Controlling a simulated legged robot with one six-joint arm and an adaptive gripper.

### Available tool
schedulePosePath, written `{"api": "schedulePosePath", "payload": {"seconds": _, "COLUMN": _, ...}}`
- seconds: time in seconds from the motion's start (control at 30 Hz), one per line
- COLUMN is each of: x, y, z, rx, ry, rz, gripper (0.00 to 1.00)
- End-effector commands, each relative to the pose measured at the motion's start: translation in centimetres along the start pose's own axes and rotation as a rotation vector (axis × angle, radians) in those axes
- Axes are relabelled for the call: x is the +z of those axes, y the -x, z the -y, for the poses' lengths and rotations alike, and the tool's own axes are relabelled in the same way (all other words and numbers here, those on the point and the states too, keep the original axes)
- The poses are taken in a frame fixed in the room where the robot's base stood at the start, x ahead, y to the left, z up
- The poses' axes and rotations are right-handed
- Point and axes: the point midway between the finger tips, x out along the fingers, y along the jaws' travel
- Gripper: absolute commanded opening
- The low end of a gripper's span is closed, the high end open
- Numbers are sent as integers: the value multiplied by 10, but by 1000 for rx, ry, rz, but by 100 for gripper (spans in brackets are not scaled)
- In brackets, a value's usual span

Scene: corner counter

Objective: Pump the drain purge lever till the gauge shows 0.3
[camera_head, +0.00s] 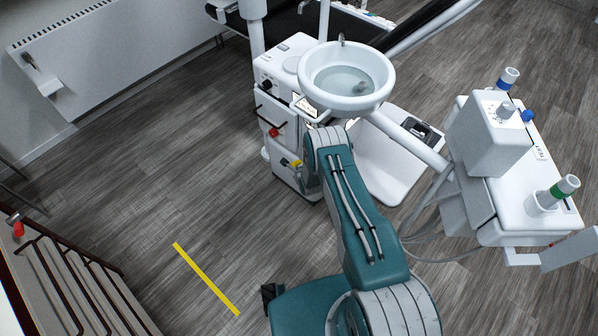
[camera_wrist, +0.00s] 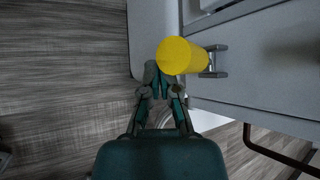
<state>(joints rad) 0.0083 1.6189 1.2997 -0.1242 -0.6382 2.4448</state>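My gripper (camera_wrist: 163,80) is right beside and below the knob there. Its fingers are close together, and the knob overlaps the tip area. I cannot tell whether they touch or hold it. In the head view my teal arm hides most of the gripper. A small lit panel (camera_head: 305,106) is below the basin; no gauge reading is legible.
A red-knobbed lever (camera_head: 274,132) is on the unit above the yellow one. A white basin (camera_head: 346,77) stands on top. An instrument console (camera_head: 510,170) is at the right. Open floor with a yellow strip (camera_head: 206,279) lies at the left, near a railed ledge (camera_head: 75,275).

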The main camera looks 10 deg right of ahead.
Motion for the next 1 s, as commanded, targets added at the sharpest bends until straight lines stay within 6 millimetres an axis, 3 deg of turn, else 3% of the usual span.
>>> {"api": "schedulePosePath", "payload": {"seconds": 0.17, "x": -20, "y": -3, "z": -30, "rx": 15, "ry": 0, "rz": -15, "gripper": 0}}
{"api": "schedulePosePath", "payload": {"seconds": 0.7, "x": -41, "y": 59, "z": 31, "rx": 15, "ry": -2, "rz": -19, "gripper": 0}}
{"api": "schedulePosePath", "payload": {"seconds": 1.0, "x": -44, "y": 68, "z": 38, "rx": 18, "ry": 0, "rz": -19, "gripper": 0}}
